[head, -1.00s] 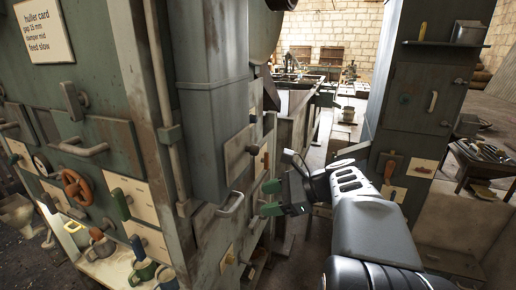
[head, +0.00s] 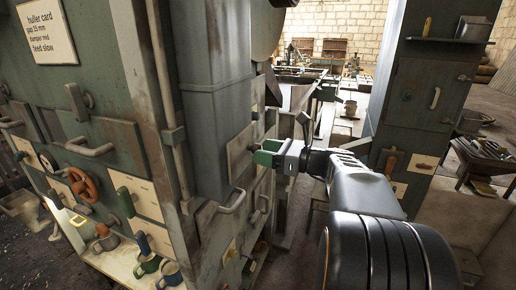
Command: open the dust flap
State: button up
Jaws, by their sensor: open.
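My gripper (head: 266,153), with green fingertips, is open at the right side of the green machine. The fingertips overlap the panel's right edge and hide the small handle there. I cannot tell whether they touch it. The panel looks shut. No label shows that it is the dust flap. A grey bar handle (head: 232,203) sits lower on the same side, to the left of the gripper.
The green machine front (head: 95,120) on the left carries handles, a red handwheel (head: 83,186) and a shelf of mugs (head: 147,264). A green cabinet (head: 425,105) stands at the right. An aisle runs between them behind my arm.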

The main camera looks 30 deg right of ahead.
aim_at(247, 155)
jog(key=shift+x, duration=1.3)
jog(key=shift+c, duration=0.3)
grip_shut()
